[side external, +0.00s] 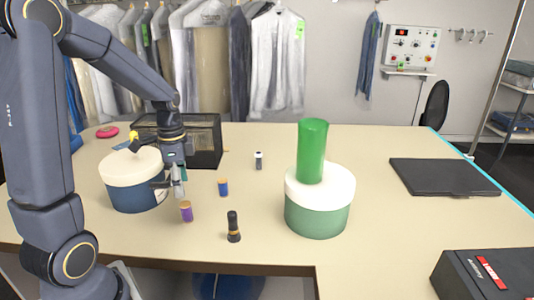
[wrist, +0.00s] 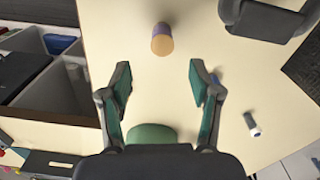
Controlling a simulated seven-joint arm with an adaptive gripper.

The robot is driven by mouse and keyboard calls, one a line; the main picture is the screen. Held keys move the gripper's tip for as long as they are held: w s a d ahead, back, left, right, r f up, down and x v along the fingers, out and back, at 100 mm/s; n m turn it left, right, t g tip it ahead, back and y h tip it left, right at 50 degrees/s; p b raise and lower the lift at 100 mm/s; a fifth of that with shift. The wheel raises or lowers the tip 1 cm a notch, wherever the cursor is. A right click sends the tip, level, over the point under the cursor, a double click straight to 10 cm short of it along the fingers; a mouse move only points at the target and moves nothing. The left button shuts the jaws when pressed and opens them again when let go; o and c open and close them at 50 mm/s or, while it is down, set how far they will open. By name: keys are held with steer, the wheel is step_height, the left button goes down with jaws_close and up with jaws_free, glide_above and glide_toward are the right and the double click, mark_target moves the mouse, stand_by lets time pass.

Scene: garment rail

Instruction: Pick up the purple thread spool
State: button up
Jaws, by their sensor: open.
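The purple thread spool (side external: 186,211) stands upright on the table with an orange-tan top. In the wrist view the spool (wrist: 162,40) lies centred between the fingers, beyond their tips. My gripper (side external: 171,188) is open and empty, above the table beside the blue pot and close to the spool. In the wrist view my gripper (wrist: 160,66) shows two green-padded fingers spread wide apart, with bare table between them. Nothing touches the spool in either view.
A white-lidded blue pot (side external: 134,192) stands left of the spool. A blue spool (side external: 223,187), a black flashlight (side external: 233,226) and a small white-topped bottle (side external: 258,160) stand to its right. Farther right is a green pot (side external: 317,215) bearing a green cup (side external: 312,150).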

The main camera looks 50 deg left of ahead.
mark_target(184, 204)
steer(key=f, duration=1)
steer(key=shift+a+f, duration=0.15)
steer(key=shift+a, duration=0.05)
steer(key=c, duration=1)
